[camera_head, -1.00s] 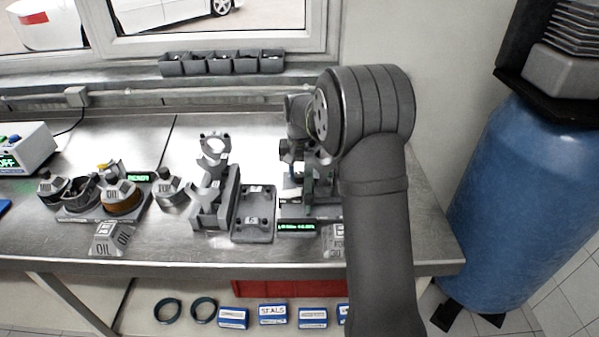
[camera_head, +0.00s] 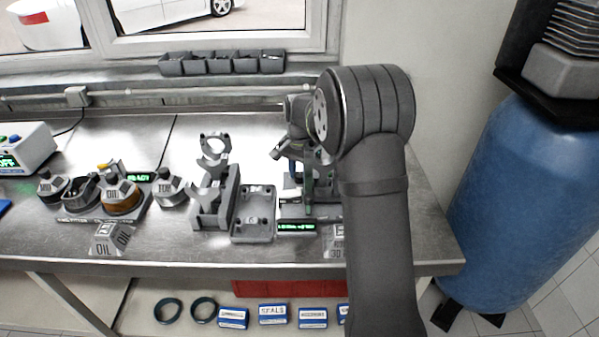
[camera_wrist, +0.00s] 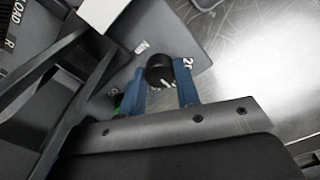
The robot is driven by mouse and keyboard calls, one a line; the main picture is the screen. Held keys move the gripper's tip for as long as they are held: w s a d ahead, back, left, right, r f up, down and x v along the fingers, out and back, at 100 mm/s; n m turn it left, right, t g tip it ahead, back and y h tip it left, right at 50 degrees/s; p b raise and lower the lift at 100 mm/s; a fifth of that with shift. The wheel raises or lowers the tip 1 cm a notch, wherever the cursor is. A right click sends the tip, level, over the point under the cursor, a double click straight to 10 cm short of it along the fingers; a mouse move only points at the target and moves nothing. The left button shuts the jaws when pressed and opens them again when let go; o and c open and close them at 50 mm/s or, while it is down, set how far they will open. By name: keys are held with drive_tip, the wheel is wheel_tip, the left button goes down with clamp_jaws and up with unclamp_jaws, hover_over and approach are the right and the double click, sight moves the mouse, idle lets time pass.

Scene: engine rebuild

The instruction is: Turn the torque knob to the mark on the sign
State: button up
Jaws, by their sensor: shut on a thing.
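The torque knob (camera_wrist: 159,70) is a small black cylinder with a white pointer line, on a dark grey base plate (camera_wrist: 182,28) in the wrist view. My gripper (camera_wrist: 160,82) has its two blue fingers on either side of the knob, shut on it. The pointer line aims down and to the right in the wrist view. A partly covered number starting with "20" is printed beside the knob. In the head view my gripper (camera_head: 300,178) is at the torque station, and my arm hides the knob. The sign (camera_head: 336,240) stands in front of the station, partly behind my arm.
A green-lit display (camera_head: 296,227) is on the station's front. A grey tray (camera_head: 252,213) and an upright grey fixture (camera_head: 215,190) stand to the left. Oil containers (camera_head: 122,197) and an OIL sign (camera_head: 112,239) are further left.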

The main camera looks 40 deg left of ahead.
sight(300, 174)
drive_tip(key=shift+r, duration=0.1)
drive_tip(key=o, duration=1)
drive_tip(key=shift+c, duration=0.2)
wheel_tip(300, 174, up, 17)
drive_tip(key=shift+r, duration=0.2)
wheel_tip(300, 174, down, 18)
drive_tip(key=shift+r, duration=0.2)
idle(0.5)
drive_tip(key=shift+r, duration=0.1)
